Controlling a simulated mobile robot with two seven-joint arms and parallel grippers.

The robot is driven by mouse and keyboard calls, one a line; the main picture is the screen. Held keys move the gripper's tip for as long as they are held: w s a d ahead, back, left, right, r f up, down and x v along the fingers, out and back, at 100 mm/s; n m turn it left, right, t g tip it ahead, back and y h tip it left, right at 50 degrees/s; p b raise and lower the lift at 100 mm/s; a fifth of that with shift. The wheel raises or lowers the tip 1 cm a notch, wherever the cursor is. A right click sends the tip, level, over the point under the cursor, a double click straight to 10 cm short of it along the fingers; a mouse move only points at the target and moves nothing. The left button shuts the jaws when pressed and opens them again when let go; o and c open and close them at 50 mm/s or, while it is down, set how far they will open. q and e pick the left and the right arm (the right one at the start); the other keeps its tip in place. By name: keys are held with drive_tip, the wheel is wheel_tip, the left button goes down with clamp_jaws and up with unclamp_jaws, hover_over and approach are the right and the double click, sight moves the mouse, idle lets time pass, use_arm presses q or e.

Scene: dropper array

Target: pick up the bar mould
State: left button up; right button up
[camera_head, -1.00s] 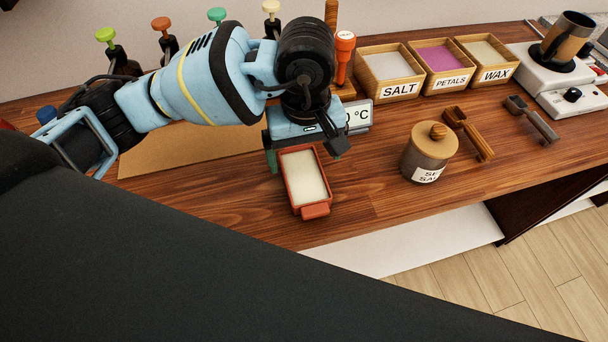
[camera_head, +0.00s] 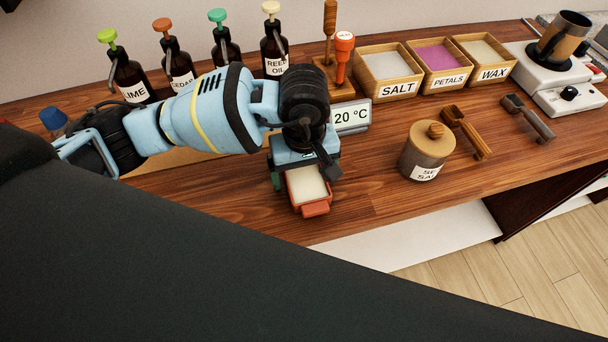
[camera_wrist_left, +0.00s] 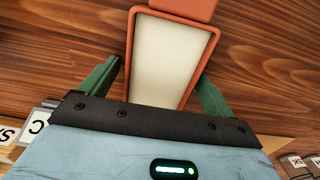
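The bar mould (camera_head: 316,209) is a terracotta-coloured rectangular tray with a cream fill, lying on the wooden counter. My left gripper (camera_head: 304,180) is over its far part and hides that part in the head view. In the left wrist view the mould (camera_wrist_left: 208,42) lies between the two green fingers of the open left gripper (camera_wrist_left: 157,85), one finger beside each long side. Whether either finger touches the mould I cannot tell. My right gripper is in neither view.
A temperature display (camera_head: 350,117) stands just behind the gripper. A lidded jar (camera_head: 428,155) is to the right, with two scoops beyond it. Several pump bottles (camera_head: 131,77) and the salt box (camera_head: 388,72) line the back.

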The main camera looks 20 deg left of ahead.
sight(305, 181)
use_arm(q)
drive_tip(key=c, duration=1.1)
drive_tip(key=shift+r, duration=0.2)
